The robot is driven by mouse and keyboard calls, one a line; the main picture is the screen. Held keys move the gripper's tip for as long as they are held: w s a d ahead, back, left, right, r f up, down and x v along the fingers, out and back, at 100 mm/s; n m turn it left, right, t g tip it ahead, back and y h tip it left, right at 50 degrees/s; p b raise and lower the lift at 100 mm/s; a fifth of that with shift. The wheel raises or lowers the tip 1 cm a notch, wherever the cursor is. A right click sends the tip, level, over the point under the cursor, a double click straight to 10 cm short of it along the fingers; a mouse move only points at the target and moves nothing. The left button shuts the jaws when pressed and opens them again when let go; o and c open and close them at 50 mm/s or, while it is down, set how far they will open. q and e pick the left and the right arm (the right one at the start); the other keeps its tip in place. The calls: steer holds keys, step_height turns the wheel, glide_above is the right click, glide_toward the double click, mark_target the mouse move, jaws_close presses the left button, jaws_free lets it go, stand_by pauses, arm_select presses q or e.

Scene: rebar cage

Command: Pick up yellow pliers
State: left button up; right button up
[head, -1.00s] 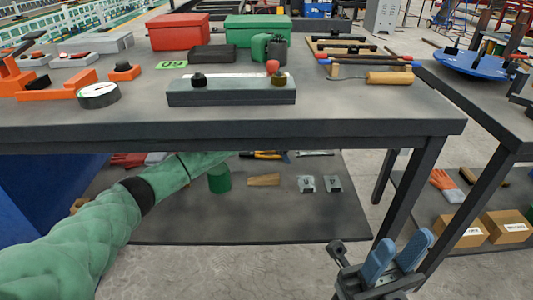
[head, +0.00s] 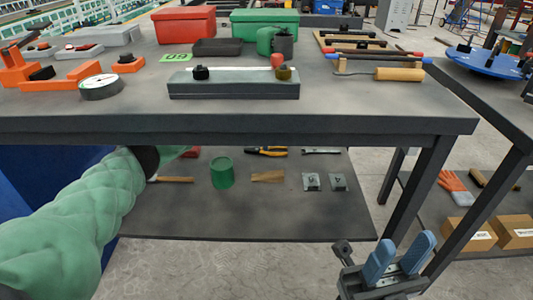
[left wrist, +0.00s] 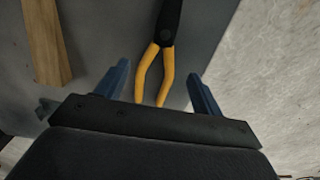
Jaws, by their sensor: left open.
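The yellow pliers (head: 266,151) lie on the dark lower shelf under the table in the head view, partly cut off by the table's front edge. In the left wrist view, their yellow handles (left wrist: 143,74) point toward my left gripper (left wrist: 157,72), and the dark jaws point away. My left gripper is open, with one blue finger on each side of the handles; whether it touches them I cannot tell. In the head view the left gripper is hidden behind the table edge. My right gripper (head: 402,250) is open and empty in front of the table's right leg.
The lower shelf (head: 240,215) also holds a green cup (head: 222,173), a wooden wedge (head: 268,177), two small metal blocks and a wooden-handled tool (head: 172,179). The tabletop edge (head: 240,130) overhangs the shelf. A table leg (head: 418,185) stands right. Boxes (head: 468,236) lie farther right.

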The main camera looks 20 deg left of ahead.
arm_select(q)
step_height(320, 180, down, 4)
steer(key=shift+d+r+b, duration=0.1)
steer(key=shift+r+b, duration=0.15)
steer(key=shift+b, duration=0.2)
steer(key=shift+c, duration=0.5)
steer(key=c, duration=1.1)
steer(key=shift+r, duration=0.1)
